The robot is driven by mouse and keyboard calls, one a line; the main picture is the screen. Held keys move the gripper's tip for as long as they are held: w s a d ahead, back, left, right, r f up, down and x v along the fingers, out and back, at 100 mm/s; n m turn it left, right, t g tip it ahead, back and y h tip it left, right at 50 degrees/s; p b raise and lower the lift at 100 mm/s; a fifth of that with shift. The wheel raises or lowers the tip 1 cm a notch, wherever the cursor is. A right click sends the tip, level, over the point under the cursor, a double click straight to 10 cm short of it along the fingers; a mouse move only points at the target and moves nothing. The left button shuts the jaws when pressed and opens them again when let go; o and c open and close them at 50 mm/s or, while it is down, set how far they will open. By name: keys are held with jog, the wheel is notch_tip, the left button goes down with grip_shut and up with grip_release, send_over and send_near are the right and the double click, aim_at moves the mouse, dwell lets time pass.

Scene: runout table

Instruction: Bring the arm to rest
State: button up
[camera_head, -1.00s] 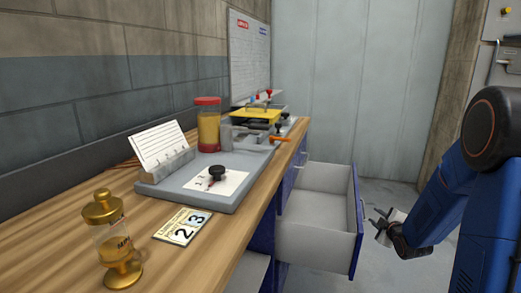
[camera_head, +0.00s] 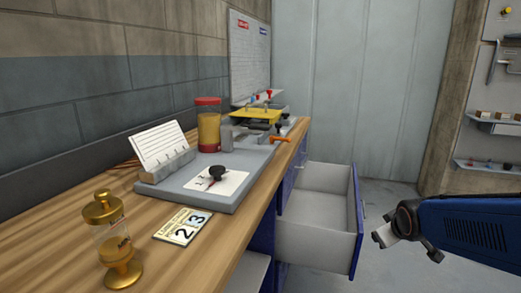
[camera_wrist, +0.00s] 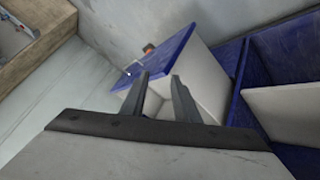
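My gripper (camera_head: 382,236) is at the right of the head view, just right of the open drawer (camera_head: 318,228) and apart from it in that view. My blue arm comes in from the right edge, lying nearly level. In the wrist view my two dark fingers (camera_wrist: 160,76) stand apart with an empty gap between them. The drawer (camera_wrist: 208,84), with its blue front and pale side, shows behind the fingertips. The distance from the fingers to the drawer is hard to tell.
The wooden workbench (camera_head: 60,250) runs along the left, holding a brass-capped jar (camera_head: 110,240), a grey tray (camera_head: 225,200) and a red-lidded jar (camera_head: 208,128). Shelves (camera_head: 490,168) hang on the right wall. Floor shows right of the drawer.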

jog(key=s+a+m+g, duration=0.2)
jog(key=s+a, duration=0.1)
jog(key=s, duration=0.8)
jog(key=s+a+r+m+g+y, duration=0.1)
jog(key=s+a, duration=0.3)
jog(key=s, duration=0.7)
jog(key=shift+s+m+g+y, duration=0.3)
jog(key=shift+m+g, duration=0.1)
jog(key=shift+m, duration=0.2)
